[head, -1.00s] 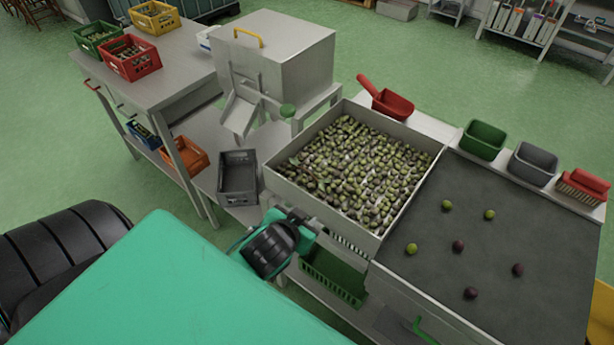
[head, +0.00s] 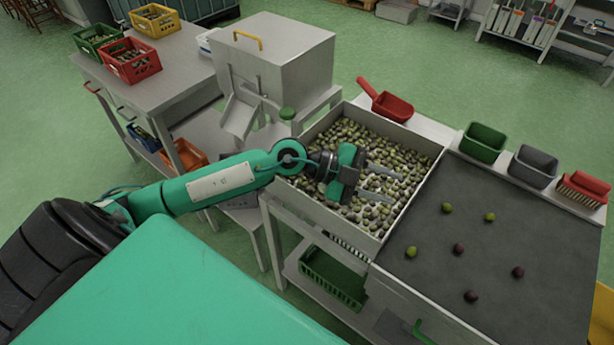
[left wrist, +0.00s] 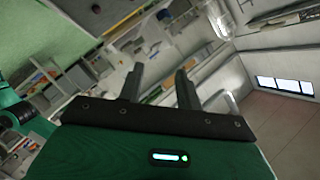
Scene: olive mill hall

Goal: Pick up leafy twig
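I cannot make out a leafy twig in either view; it may be hidden by my arm or too small to tell among the olives. The steel tray (head: 408,217) is full of green and dark olives (head: 345,135). My left gripper (head: 396,187) is over the tray's middle, pointing right. Its two fingers are apart. In the left wrist view the left gripper (left wrist: 160,82) shows parted fingers with nothing between them. My right gripper is not in view.
A grey sorting surface (head: 500,225) with several loose olives adjoins the tray on the right. A red scoop (head: 392,106), green bin (head: 484,142), grey bin (head: 533,164) and red brush (head: 583,189) line the back. A steel hopper (head: 275,60) stands behind left.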

